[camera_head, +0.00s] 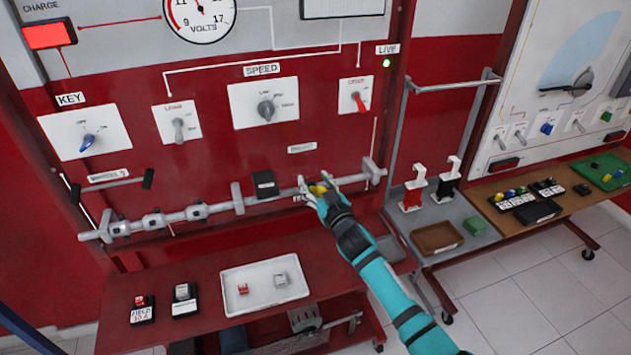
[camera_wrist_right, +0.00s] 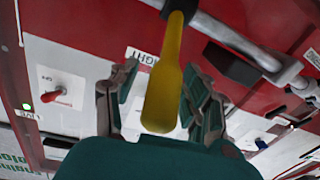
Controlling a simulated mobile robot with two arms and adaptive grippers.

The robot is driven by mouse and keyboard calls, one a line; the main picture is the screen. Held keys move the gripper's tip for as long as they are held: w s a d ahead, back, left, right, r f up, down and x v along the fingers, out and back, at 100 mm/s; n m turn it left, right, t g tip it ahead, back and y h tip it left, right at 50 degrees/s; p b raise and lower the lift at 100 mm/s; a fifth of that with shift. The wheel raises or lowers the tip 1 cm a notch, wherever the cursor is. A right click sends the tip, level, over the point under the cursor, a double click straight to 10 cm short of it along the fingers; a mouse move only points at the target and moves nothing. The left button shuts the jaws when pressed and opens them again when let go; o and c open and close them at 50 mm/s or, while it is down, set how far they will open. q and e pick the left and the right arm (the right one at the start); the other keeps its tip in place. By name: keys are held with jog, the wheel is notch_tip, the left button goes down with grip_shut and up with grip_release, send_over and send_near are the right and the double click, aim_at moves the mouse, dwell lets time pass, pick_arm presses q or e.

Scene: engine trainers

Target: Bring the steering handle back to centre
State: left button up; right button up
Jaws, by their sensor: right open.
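The steering handle (camera_head: 318,189) is a yellow lever on the grey horizontal shaft (camera_head: 215,208) of the red panel, right of the shaft's middle. A small white label (camera_head: 302,148), seemingly reading "STRAIGHT", sits on the panel above it. My right gripper (camera_head: 319,183) is open around the handle and partly hides it. In the right wrist view, the yellow handle (camera_wrist_right: 164,85) stands between the two spread fingers, with gaps visible on both sides. My left gripper is not in view.
A black block (camera_head: 264,184) sits on the shaft just left of my right gripper. Below, a red bench (camera_head: 215,255) carries a white tray (camera_head: 232,305) with small pieces. At right stand a grey shelf (camera_head: 430,222) and another trainer panel (camera_head: 560,60).

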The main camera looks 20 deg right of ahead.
grip_shut()
dwell(0.4)
